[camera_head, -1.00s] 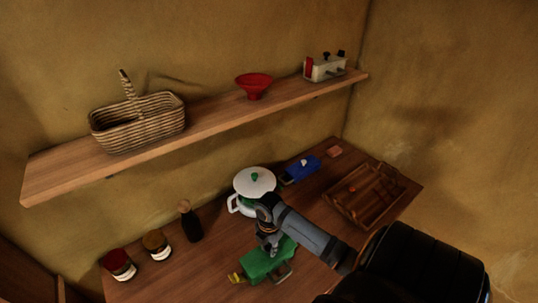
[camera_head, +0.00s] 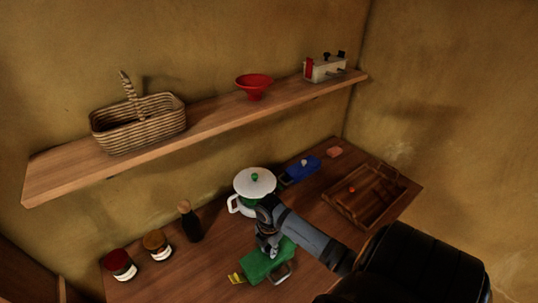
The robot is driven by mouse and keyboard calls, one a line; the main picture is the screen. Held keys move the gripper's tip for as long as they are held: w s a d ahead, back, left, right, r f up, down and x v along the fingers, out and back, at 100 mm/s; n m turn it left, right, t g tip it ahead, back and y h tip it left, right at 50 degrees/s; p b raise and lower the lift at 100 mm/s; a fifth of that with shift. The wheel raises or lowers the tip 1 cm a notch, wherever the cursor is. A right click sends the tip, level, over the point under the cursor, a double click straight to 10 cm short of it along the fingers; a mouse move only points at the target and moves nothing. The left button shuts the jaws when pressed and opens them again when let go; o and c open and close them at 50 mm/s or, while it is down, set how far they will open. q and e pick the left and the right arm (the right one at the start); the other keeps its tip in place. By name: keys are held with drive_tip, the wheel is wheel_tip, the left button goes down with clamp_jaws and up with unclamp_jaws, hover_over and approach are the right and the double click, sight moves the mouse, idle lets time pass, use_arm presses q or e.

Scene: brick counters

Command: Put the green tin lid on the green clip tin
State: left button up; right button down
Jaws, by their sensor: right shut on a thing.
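The green clip tin (camera_head: 262,266) sits at the front of the wooden counter, with a metal wire clip at its right and a yellow part at its left end. My right gripper (camera_head: 267,250) reaches down over the tin from the right and is shut on the green tin lid at the tin's top. The fingers and arm hide much of the lid, and lid and tin look alike in green, so I cannot tell whether the lid is fully seated. My left gripper is not in view.
A white lidded pot (camera_head: 255,182) stands just behind my right gripper. A blue tin (camera_head: 300,170) is behind it, and a wooden tray (camera_head: 340,203) lies to the right. Two jars (camera_head: 120,264) and a dark bottle (camera_head: 190,225) stand left. A shelf (camera_head: 215,123) runs above.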

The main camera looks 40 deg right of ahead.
drive_tip(key=shift+f, duration=0.15)
idle(0.7)
drive_tip(key=c, duration=0.6)
unclamp_jaws()
wheel_tip(320, 180, up, 2)
drive_tip(key=p, duration=0.3)
drive_tip(key=shift+r, duration=2.5)
drive_tip(key=shift+s+f, duration=0.1)
